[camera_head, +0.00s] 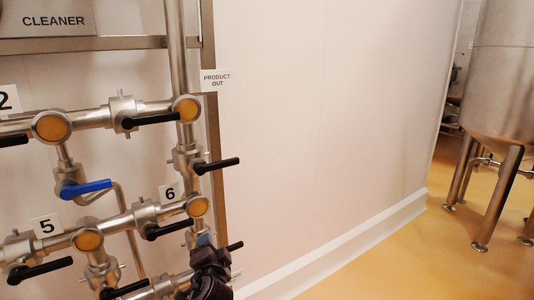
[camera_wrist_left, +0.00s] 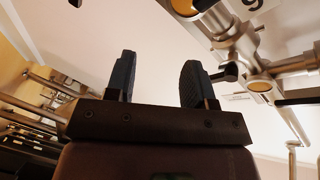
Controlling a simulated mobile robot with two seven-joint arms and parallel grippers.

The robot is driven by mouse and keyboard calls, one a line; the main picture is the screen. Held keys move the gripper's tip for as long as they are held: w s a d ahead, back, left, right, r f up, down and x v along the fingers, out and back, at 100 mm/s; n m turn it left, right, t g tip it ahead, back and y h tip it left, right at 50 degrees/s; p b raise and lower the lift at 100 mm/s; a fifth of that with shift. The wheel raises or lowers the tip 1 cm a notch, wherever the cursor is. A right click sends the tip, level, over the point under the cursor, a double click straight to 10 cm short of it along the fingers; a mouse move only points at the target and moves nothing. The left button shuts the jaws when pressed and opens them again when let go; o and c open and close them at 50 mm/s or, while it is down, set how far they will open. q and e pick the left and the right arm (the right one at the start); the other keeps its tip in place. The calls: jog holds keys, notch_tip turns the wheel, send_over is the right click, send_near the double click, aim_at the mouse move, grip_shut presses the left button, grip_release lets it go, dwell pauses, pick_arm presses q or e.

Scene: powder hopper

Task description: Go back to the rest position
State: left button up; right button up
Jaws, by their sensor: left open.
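My left gripper (camera_wrist_left: 156,84) is open and empty in the left wrist view, its two dark finger pads apart with pale wall between them. In the head view part of my left gripper (camera_head: 207,262) shows at the bottom, in front of the lower pipes and close to a black valve handle (camera_head: 235,246). I cannot tell whether it touches that handle. In the wrist view the tip of a black handle (camera_wrist_left: 226,72) is beside the right finger. My right gripper is in neither view.
Steel pipes with several black-handled valves and one blue handle (camera_head: 86,188) fill the left, with labels 2, 5 and 6. A "PRODUCT OUT" sign (camera_head: 216,79) hangs by the upright pipe. A steel tank (camera_head: 500,95) stands on legs at right. The yellow floor (camera_head: 425,260) before it is clear.

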pick_arm(q)
jog(key=s+a+f+n+g+h, duration=0.1)
jog(key=s+a+f+n, duration=0.2)
jog(key=s+f, duration=0.4)
jog(key=s+a+f+n+g+h, duration=0.1)
jog(key=s+a+f, duration=0.4)
jog(key=s, duration=1)
jog(key=s+a+f+n+g+h, duration=0.1)
jog(key=s+a+f+n, duration=0.3)
jog(key=s+f, duration=0.5)
jog(key=shift+s+a+f+n+g+h, duration=0.25)
jog(key=shift+s+a+n+g+h, duration=0.1)
jog(key=shift+s+g, duration=0.75)
jog(key=shift+s, duration=0.15)
